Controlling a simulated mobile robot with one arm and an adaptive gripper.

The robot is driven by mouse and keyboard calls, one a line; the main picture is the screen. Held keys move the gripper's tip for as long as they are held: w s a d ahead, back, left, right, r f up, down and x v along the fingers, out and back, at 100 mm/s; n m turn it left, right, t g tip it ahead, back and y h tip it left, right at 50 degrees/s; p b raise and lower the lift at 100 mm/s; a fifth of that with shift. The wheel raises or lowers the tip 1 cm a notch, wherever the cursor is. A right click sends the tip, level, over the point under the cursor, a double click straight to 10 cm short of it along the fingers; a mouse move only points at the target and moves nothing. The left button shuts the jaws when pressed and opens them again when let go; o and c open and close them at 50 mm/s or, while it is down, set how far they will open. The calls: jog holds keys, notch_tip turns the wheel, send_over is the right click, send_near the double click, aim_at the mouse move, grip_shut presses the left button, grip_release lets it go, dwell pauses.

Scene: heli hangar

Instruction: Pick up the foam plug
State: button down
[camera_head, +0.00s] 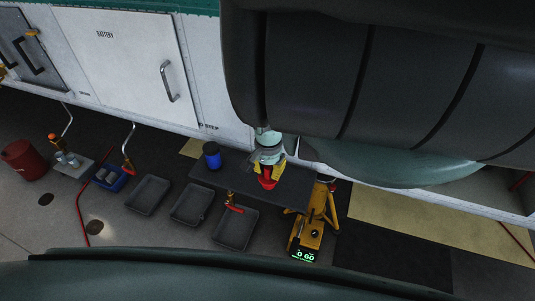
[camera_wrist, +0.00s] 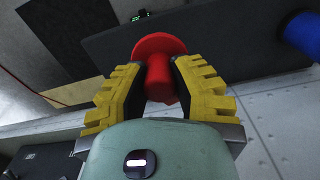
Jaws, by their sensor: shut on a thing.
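The foam plug is red, with a round flange and a narrower stem. In the wrist view the foam plug (camera_wrist: 158,62) sits between the two yellow-padded fingers of my gripper (camera_wrist: 160,85), which are shut on its stem. In the head view my gripper (camera_head: 267,173) is above the dark grey bench top, with the red plug (camera_head: 266,183) at its fingertips. I cannot tell whether the plug touches the bench top.
The dark bench (camera_head: 228,175) bears a blue cylinder (camera_head: 212,155) left of my gripper. Grey trays (camera_head: 190,204) lie on the floor in front. A yellow jack (camera_head: 313,230) stands at right. The white aircraft side with a battery door (camera_head: 125,65) rises behind.

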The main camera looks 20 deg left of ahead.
jog(key=s+d+r+p, duration=0.1)
jog(key=s+d+p, duration=0.3)
jog(key=s, duration=0.5)
jog(key=p, duration=0.2)
jog(key=shift+s+p, duration=0.3)
jog(key=shift+p, duration=0.1)
dwell(0.3)
jog(key=shift+s, duration=0.1)
dwell(0.6)
